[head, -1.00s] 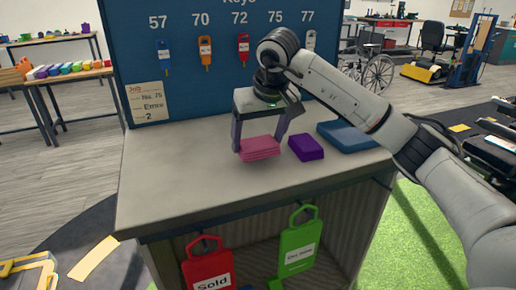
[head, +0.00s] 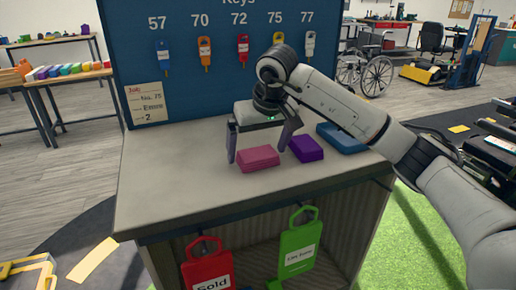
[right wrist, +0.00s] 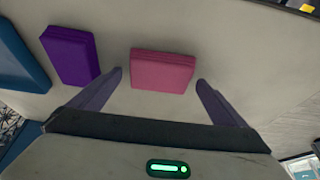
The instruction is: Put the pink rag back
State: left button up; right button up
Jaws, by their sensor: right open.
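The pink rag (head: 258,158) is a folded pad lying flat on the grey top of the cabinet (head: 180,180). It also shows in the right wrist view (right wrist: 163,70), ahead of and between the fingertips. My right gripper (head: 259,155) is open above and just behind the rag, its fingers apart and empty; it also shows in the right wrist view (right wrist: 160,80). A purple folded rag (head: 306,149) lies to the right of the pink one, and a blue pad (head: 343,138) lies further right. My left gripper is not in view.
A blue key board (head: 220,70) with several numbered keys and a job card (head: 146,103) stands behind the top. The top's left part is clear.

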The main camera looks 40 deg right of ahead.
jog(key=v, duration=1.2)
jog(key=shift+p, duration=0.4)
